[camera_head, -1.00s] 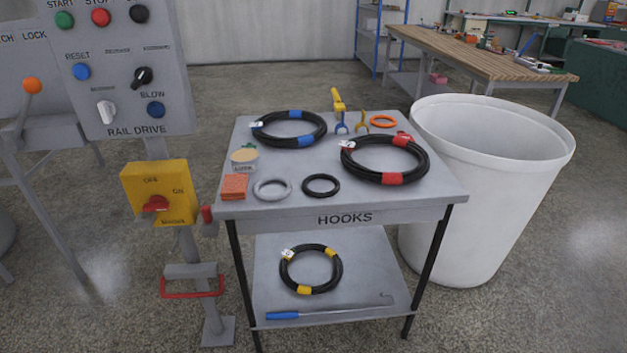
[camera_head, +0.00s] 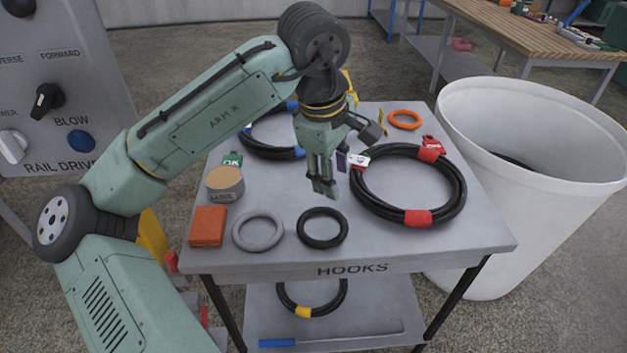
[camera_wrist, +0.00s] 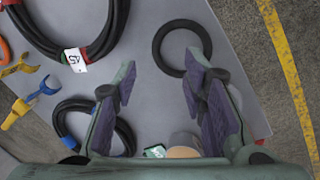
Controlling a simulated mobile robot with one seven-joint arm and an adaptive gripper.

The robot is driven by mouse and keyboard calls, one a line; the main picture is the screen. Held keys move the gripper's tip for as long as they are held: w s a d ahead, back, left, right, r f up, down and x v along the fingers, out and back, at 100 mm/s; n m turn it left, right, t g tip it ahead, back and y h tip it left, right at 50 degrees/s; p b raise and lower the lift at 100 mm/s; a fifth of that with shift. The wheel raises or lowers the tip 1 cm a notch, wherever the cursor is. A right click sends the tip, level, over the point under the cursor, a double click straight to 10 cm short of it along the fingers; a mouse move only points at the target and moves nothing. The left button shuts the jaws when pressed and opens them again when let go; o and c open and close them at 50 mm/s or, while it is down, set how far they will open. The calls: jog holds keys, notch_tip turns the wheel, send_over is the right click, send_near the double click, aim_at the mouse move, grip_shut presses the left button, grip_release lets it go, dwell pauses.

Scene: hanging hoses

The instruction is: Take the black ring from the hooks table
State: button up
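The black ring (camera_head: 301,229) lies flat near the front edge of the hooks table (camera_head: 470,235), right of a grey ring (camera_head: 236,232). In the wrist view the black ring (camera_wrist: 157,48) lies beyond the fingertips, partly covered by the right finger. My gripper (camera_head: 328,182) points down over the table, behind the black ring in the head view, and does not hold it. The wrist view shows the fingers of my gripper (camera_wrist: 158,78) apart with nothing between them.
A coiled hose with red bands (camera_head: 457,195) lies right of my gripper; one with blue bands (camera_head: 262,150) is partly hidden behind my arm. An orange sponge (camera_head: 208,226) and a round tin (camera_head: 225,184) stand left. A white bin (camera_head: 530,220) stands beside the table's right.

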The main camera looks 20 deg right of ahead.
jog(key=s+a+f+n+g+y, duration=0.1)
jog(key=s+a+f+y, duration=0.1)
jog(key=a+y, duration=0.1)
send_over(314, 238)
jog(key=shift+n+g, duration=0.3)
jog(key=f, duration=0.4)
jog(key=shift+d+f+p, duration=0.25)
jog(key=shift+f+p, duration=0.05)
jog(key=shift+w+a+f+p, duration=0.1)
jog(key=shift+f+p, duration=0.2)
jog(key=shift+f, duration=1.2)
jog(key=shift+a+f+p, duration=0.1)
jog(key=shift+f+p, duration=0.2)
jog(key=shift+f, duration=1.15)
jog(key=shift+c, duration=0.5)
grip_shut()
